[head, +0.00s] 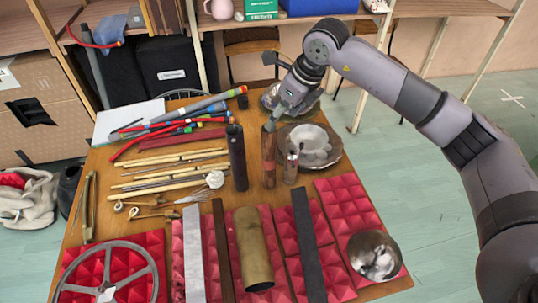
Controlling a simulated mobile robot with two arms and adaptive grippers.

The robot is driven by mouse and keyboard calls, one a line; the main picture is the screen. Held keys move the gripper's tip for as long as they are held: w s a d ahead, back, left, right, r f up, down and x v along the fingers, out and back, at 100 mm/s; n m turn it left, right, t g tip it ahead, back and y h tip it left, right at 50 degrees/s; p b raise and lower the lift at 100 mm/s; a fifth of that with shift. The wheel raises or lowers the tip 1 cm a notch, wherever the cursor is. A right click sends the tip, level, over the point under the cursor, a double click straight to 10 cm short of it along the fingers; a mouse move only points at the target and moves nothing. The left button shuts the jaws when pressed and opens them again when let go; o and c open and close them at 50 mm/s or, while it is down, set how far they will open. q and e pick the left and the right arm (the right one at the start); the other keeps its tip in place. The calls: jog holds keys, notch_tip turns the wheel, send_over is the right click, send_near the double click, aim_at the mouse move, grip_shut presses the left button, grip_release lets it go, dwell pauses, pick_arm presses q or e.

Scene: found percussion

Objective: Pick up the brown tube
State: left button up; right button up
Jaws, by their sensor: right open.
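A brown tube (268,165) stands upright on the wooden table (196,182), between a dark tube (237,158) and a short metallic cylinder (291,168). My right gripper (272,123) comes in from the upper right and points down, with its fingertips at the tube's top end. It is open. I cannot tell whether its fingers touch the tube or are around it. My left gripper is not in view.
A metal bowl (333,149) sits close to the right. Sticks (168,158) and coloured tubes (175,124) lie to the left. Red foam pads (352,204) fill the front, carrying a brass tube (252,250), flat bars and a shiny dome (374,255).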

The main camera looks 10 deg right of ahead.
aim_at(269, 136)
jog(key=p+x, duration=0.1)
jog(key=x, duration=0.2)
jog(key=p+x, duration=0.1)
jog(key=x, duration=0.2)
jog(key=p+x, duration=0.1)
jog(key=x, duration=0.2)
jog(key=shift+s+a+f, duration=0.2)
jog(key=shift+s+f, duration=0.05)
jog(key=shift+f, duration=0.15)
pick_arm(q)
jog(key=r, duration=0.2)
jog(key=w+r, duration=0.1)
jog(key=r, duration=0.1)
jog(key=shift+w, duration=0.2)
pick_arm(e)
jog(key=shift+c, duration=0.5)
jog(key=shift+c, duration=0.6)
grip_shut()
